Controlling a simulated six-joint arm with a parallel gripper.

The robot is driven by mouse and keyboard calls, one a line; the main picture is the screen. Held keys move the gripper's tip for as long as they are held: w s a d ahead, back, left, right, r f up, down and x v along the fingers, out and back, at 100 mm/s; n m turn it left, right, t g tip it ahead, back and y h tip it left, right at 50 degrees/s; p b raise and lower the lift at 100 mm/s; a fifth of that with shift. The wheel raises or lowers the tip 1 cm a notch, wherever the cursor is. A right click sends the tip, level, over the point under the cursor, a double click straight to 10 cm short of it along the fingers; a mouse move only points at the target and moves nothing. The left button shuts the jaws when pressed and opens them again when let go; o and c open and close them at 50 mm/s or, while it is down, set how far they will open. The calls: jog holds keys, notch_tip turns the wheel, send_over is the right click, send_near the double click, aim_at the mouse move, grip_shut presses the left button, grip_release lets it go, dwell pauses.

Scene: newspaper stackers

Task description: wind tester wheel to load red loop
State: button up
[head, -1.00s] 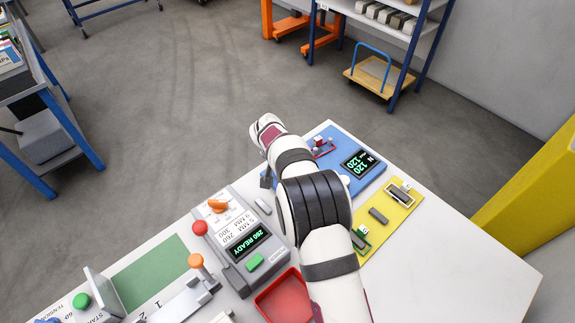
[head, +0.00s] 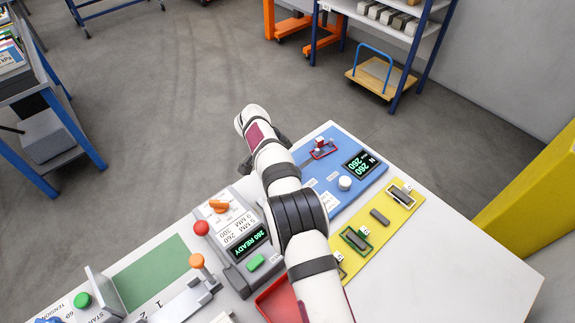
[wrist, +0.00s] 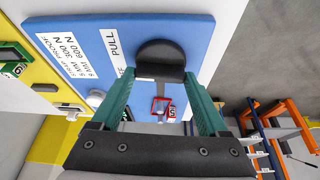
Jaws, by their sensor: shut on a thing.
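The blue tester panel (head: 325,185) lies at the table's far corner, and its dark display (head: 360,165) reads 260 on both lines. It also shows in the wrist view (wrist: 90,32). The red loop (head: 323,150) sits near the panel's far edge and shows beyond the wheel in the wrist view (wrist: 161,104). The black tester wheel (wrist: 160,55) sits between the green fingers of my gripper (wrist: 160,75), which is shut on it. In the head view my arm hides the wheel and most of the gripper.
A white knob (head: 345,183) stands on the blue panel. A yellow board (head: 383,220) with several small holders lies beside it. A grey machine (head: 235,240) with a display reading 260 READY and a red tray (head: 278,300) are close to my arm. The table's right side is clear.

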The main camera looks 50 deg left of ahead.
dwell(0.3)
jog(key=o, duration=1.2)
jog(key=shift+o, duration=0.2)
jog(key=v, duration=1.5)
jog(key=shift+r, duration=0.4)
